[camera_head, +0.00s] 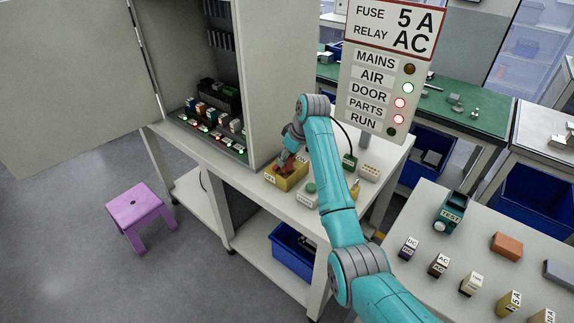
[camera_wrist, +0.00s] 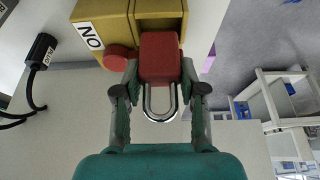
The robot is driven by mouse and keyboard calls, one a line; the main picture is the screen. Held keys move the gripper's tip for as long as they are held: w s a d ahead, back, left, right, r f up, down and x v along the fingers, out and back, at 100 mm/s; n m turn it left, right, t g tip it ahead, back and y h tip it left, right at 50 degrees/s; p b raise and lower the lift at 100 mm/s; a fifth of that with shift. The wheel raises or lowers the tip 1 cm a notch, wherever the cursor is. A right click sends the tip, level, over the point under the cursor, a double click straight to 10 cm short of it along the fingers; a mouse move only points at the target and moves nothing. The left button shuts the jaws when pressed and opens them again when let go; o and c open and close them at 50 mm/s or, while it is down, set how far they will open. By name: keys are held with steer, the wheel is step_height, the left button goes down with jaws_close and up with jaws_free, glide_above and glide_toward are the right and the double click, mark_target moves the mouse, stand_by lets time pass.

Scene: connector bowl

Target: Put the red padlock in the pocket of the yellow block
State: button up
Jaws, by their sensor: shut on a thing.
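The red padlock (camera_wrist: 159,52) is between the fingers of my gripper (camera_wrist: 159,72) in the wrist view, with its metal shackle (camera_wrist: 160,112) toward the camera. I cannot tell whether the padlock touches the block. In the head view the yellow block (camera_head: 291,181) sits on the bench beside the cabinet, under my gripper.
The open grey cabinet (camera_head: 283,70) with modules inside stands left of the block. A cable connector (camera_wrist: 40,52) lies left in the wrist view. A purple stool (camera_head: 139,208) stands on the floor.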

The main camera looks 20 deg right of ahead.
mark_target(290, 160)
steer(key=shift+f, duration=1.6)
steer(key=shift+f, duration=0.1)
steer(key=o, duration=1.2)
steer(key=v, duration=1.2)
